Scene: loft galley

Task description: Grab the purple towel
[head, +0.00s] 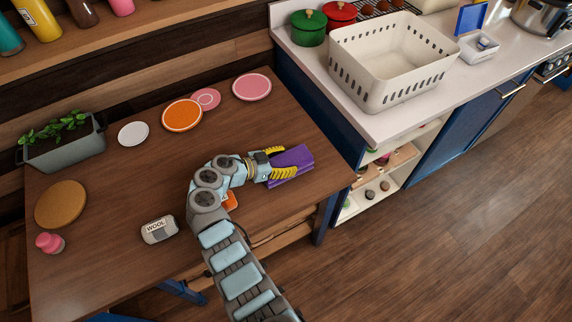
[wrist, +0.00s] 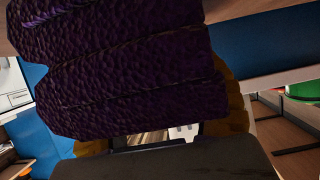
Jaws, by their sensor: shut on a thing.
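The purple towel (head: 292,160) is a folded bundle at the right end of the wooden table in the head view. My gripper (head: 281,163), with yellow fingers, is shut on the towel. In the wrist view the towel (wrist: 135,75) fills much of the picture, with its folds and rough weave showing. A yellow finger (wrist: 237,105) shows on its right side in that view. From the head view I cannot tell whether the towel touches the table or is slightly above it.
The wooden table (head: 110,245) holds several plates, a grey planter (head: 65,147), a round cork mat (head: 61,204), a pink item (head: 50,243) and a can marked WOOL (head: 159,230). A white basket (head: 392,62) stands on the counter at the right. An orange item lies partly hidden beneath my arm.

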